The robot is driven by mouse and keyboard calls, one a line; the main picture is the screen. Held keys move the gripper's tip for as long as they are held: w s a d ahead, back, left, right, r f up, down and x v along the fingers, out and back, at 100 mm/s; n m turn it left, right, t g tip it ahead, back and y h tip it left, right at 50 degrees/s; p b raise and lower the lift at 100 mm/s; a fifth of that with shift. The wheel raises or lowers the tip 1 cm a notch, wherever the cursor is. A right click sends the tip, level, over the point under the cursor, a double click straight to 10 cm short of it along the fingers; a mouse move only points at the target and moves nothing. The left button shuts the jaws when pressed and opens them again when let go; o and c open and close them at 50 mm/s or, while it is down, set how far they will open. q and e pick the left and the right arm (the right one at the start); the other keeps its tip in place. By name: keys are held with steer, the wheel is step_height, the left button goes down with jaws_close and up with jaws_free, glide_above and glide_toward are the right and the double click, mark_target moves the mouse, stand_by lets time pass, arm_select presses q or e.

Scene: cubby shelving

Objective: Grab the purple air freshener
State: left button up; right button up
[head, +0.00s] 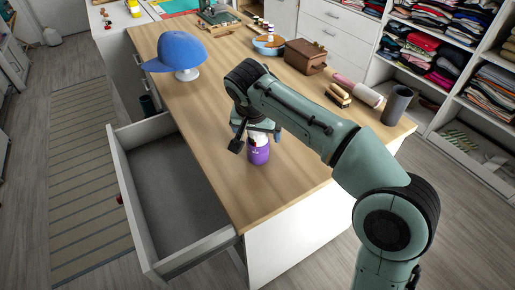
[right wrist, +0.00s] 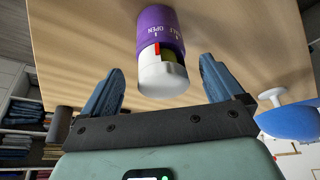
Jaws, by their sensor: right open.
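The purple air freshener (head: 258,152) stands on the wooden tabletop near its front edge in the head view. It has a purple body and a white top with a little red. In the right wrist view the air freshener (right wrist: 160,35) is at the upper middle, its white end toward me. My right gripper (head: 254,138) is at its top in the head view. In the right wrist view the open fingers of my right gripper (right wrist: 160,88) are on either side of the white end, with gaps. My left gripper is not in view.
An open, empty drawer (head: 180,190) juts out left of the table (head: 300,190). A blue cap (head: 178,52) on a stand, a brown box (head: 305,57), a blue bowl (head: 268,46), a brush (head: 338,95) and a dark grey cylinder (head: 397,105) stand farther off.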

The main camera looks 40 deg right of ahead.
steer(key=x, duration=0.3)
steer(key=shift+w+b, duration=0.15)
steer(key=shift+b, duration=0.2)
steer(key=c, duration=1.1)
steer(key=shift+c, duration=0.7)
steer(key=shift+r, duration=0.15)
